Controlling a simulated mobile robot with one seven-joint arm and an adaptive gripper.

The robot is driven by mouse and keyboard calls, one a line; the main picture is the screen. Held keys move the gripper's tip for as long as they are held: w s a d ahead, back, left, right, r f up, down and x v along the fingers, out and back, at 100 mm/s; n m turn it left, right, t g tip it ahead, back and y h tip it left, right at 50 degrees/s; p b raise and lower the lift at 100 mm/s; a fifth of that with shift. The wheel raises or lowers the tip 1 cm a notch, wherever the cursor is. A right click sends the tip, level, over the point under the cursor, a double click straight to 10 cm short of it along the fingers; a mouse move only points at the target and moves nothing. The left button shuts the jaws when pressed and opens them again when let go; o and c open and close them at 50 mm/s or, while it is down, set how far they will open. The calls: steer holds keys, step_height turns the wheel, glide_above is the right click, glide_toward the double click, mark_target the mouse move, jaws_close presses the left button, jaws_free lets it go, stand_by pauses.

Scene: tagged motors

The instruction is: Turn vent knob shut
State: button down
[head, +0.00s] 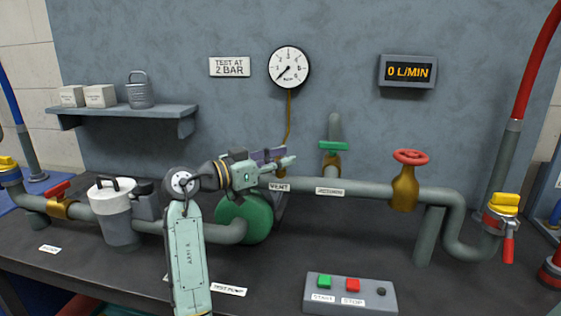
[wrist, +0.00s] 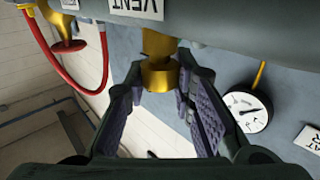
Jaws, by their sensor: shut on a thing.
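The brass vent knob (wrist: 160,76) sits on the pipe beside the VENT label (wrist: 137,8) in the wrist view. My gripper (wrist: 161,70) has its two purple-padded fingers on either side of the knob, shut on it. In the head view my gripper (head: 277,162) is at the pipe just above the VENT label (head: 279,187), and it hides most of the knob there. I cannot tell how far the knob is turned.
A gauge (head: 289,67) has its needle at the lower left. A display (head: 408,72) reads 0 L/MIN. A green-handled valve (head: 333,147) and a red handwheel (head: 411,157) stand right of my gripper. A button box (head: 350,293) lies in front. A shelf (head: 125,115) is at left.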

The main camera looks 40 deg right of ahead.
stand_by(0.3)
steer(key=c, duration=1.3)
jaws_free()
steer(key=shift+c, duration=0.2)
steer(key=shift+a, duration=0.1)
steer(key=w+a, duration=0.1)
steer(key=a, duration=1)
steer(key=shift+a, duration=0.35)
